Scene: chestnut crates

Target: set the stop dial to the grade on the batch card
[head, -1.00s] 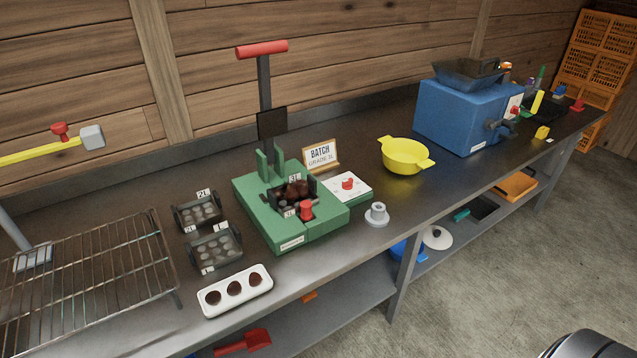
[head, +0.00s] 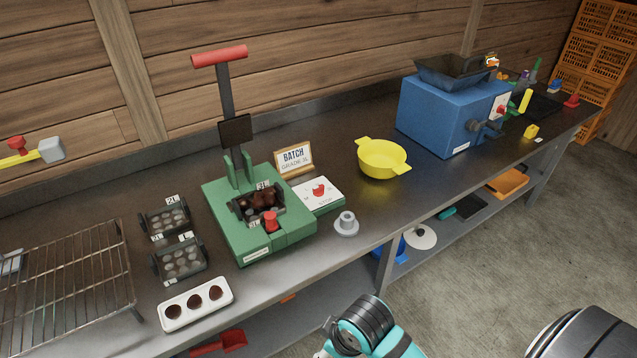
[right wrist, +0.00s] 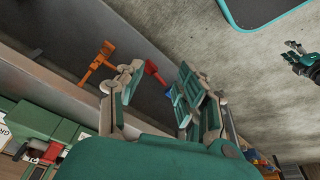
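The batch card (head: 293,159) stands upright behind the green press (head: 231,238) in the head view. It reads "BATCH GRADE" with a small grade that looks like 3L but is not sharp. The stop dial (head: 319,190) is a red knob on a white plate at the press's right side; its setting is too small to read. My right gripper (right wrist: 155,86) is open and empty in the right wrist view, in front of the bench edge, away from the dial.
The press holds brown chestnuts and has a tall red-topped lever (head: 220,56). A grey knobbed piece (head: 346,224) and yellow bowl (head: 383,158) stand to its right. Two cradles and a white tray (head: 166,317) are left. A blue machine (head: 437,112) stands farther right.

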